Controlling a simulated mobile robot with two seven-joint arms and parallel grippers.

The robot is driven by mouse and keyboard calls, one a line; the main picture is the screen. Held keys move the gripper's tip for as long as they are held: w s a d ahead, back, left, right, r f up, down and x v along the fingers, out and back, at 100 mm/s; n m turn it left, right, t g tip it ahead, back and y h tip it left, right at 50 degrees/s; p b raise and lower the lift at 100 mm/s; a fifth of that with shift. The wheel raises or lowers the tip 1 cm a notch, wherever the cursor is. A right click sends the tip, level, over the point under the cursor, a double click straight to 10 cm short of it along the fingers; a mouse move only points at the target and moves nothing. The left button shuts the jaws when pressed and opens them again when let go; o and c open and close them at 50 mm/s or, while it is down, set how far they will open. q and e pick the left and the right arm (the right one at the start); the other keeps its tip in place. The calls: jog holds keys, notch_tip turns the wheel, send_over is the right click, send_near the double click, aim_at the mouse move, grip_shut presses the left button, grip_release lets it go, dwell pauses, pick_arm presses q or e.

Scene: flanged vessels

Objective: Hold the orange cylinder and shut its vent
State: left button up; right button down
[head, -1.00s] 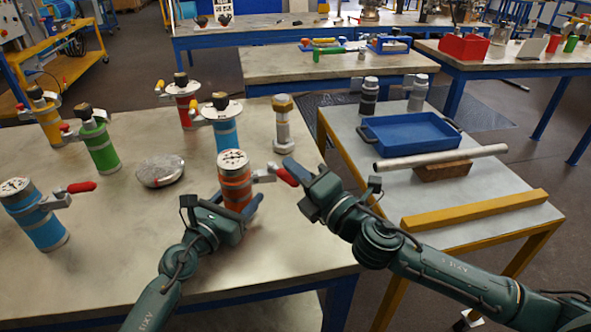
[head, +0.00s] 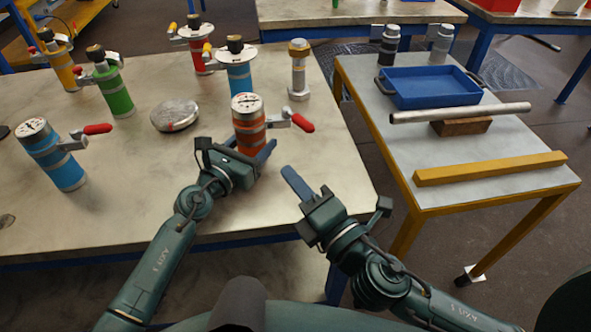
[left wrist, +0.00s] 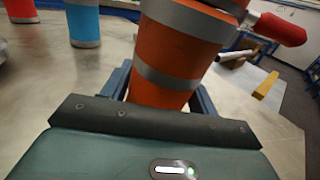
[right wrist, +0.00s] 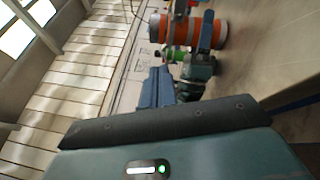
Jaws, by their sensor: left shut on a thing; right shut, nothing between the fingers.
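The orange cylinder (head: 248,139) with grey bands stands upright near the table's right edge; it also shows in the left wrist view (left wrist: 163,86) and the right wrist view (right wrist: 178,29). A grey side fitting on its right carries a red handle (head: 302,123) that points right and slightly down, outward from the body. My left gripper (head: 263,151) is shut around the lower part of the orange cylinder from the front. My right gripper (head: 289,176) is shut and empty, in front of and below the handle, apart from it. I cannot tell whether the vent is open.
A blue cylinder (head: 56,160) with a red handle stands left. A round metal piece (head: 175,115) lies mid-table. Several valved cylinders and a metal post (head: 299,72) stand behind. The right-hand table holds a blue tray (head: 432,88), a pipe (head: 460,113) and a yellow bar (head: 490,168).

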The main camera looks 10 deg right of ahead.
aim_at(298, 120)
pick_arm(q)
jog(key=shift+r, duration=0.2)
pick_arm(e)
jog(key=w+d+r+m+h, duration=0.1)
jog(key=w+d+m+h, duration=0.1)
jog(key=w+m, duration=0.5)
jog(key=shift+w+d+r+m, duration=0.25)
jog(key=shift+w+m, duration=0.15)
jog(key=shift+w, duration=0.85)
